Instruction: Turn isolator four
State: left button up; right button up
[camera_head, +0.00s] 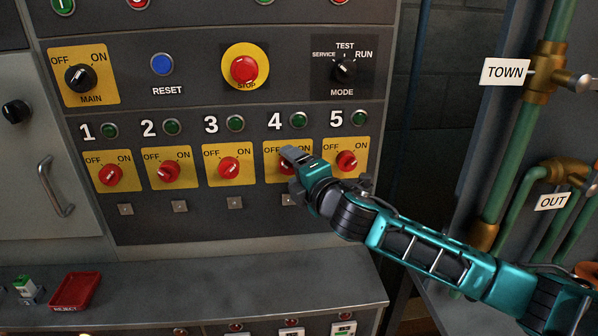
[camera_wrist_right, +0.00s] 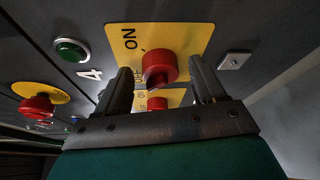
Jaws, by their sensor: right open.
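The isolator four switch is a red knob on a yellow OFF/ON plate (camera_head: 271,150), under the white numeral 4 and a green lamp (camera_head: 299,121). My right gripper (camera_head: 293,156) is in front of it and hides most of the knob in the head view. In the right wrist view the red knob (camera_wrist_right: 160,68) stands between the two open fingers of my right gripper (camera_wrist_right: 160,84), with a finger on either side. No clear contact shows. The knob's exact setting is hard to tell. My left gripper is not in view.
Isolator three (camera_head: 229,167) and isolator five (camera_head: 346,161) flank it closely. The red stop button (camera_head: 244,69) and mode switch (camera_head: 344,70) are above. A grey ledge (camera_head: 210,283) juts out below, with a red tray (camera_head: 75,292). Green pipes (camera_head: 507,165) stand at right.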

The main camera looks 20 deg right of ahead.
jog(key=s+r+b, duration=0.1)
jog(key=s, duration=1.1)
jog(key=shift+s+d, duration=0.4)
jog(key=shift+d, duration=0.05)
jog(key=s+a+f+m+g, duration=0.2)
jog(key=s+f+m, duration=0.3)
jog(key=f, duration=0.5)
jog(key=s+a+f+m+g, duration=0.2)
jog(key=f+m, duration=0.5)
jog(key=f, duration=0.4)
jog(key=s+a+f+m+g, duration=0.2)
jog(key=s+f+m, duration=0.4)
jog(key=f, duration=0.4)
jog(key=shift+s+a+f+y, duration=0.4)
jog(key=shift+s+a, duration=0.4)
